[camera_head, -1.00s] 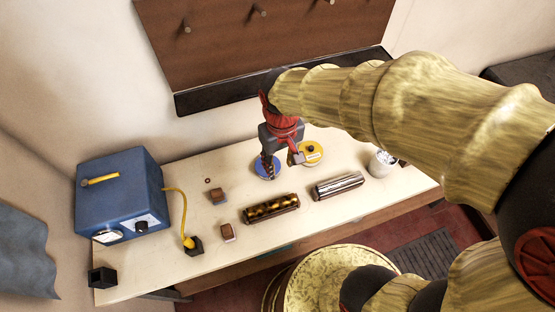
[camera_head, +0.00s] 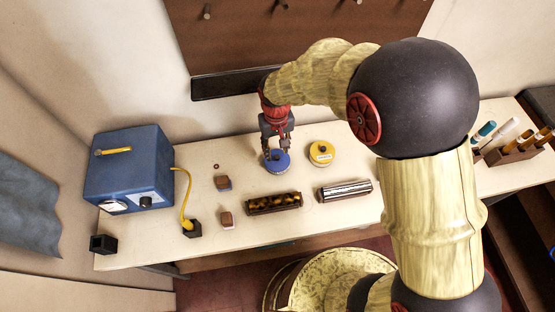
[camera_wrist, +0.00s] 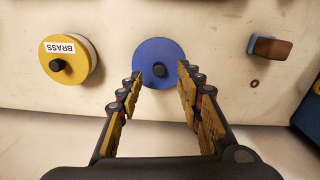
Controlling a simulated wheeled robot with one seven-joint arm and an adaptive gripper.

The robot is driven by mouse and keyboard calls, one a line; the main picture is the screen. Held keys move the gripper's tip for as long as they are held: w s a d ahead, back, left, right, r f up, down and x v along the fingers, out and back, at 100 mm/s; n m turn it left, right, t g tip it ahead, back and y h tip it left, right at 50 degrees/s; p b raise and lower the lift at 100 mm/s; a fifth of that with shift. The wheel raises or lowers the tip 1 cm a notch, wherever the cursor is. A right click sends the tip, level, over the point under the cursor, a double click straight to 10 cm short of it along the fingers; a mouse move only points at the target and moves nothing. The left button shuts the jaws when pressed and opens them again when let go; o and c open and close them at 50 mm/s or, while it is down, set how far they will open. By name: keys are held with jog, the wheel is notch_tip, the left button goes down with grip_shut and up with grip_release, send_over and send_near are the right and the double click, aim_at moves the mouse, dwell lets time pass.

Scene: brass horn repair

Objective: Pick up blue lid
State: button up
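The blue lid (camera_head: 276,161) is a round disc with a dark knob, lying on the workbench. In the wrist view the blue lid (camera_wrist: 160,60) sits just ahead of my fingertips, with its knob centred between them. My gripper (camera_head: 281,150) is over the blue lid from the back side. In the wrist view my gripper (camera_wrist: 157,84) has its fingers spread apart with nothing between them but the view of the lid. The head view does not show clearly how far the tips are from the knob.
A yellow lid marked BRASS (camera_head: 321,153) stands right of the blue one. Brown blocks (camera_head: 222,183), a dark tray (camera_head: 273,203) and a metal cylinder (camera_head: 344,190) lie nearby. A blue power box (camera_head: 130,170) is at left, a tool rack (camera_head: 515,150) at right.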

aim_at(277, 156)
notch_tip(277, 156, down, 4)
jog(key=shift+d+r+b, duration=0.1)
jog(key=shift+b, duration=0.2)
jog(key=c, duration=0.3)
grip_shut()
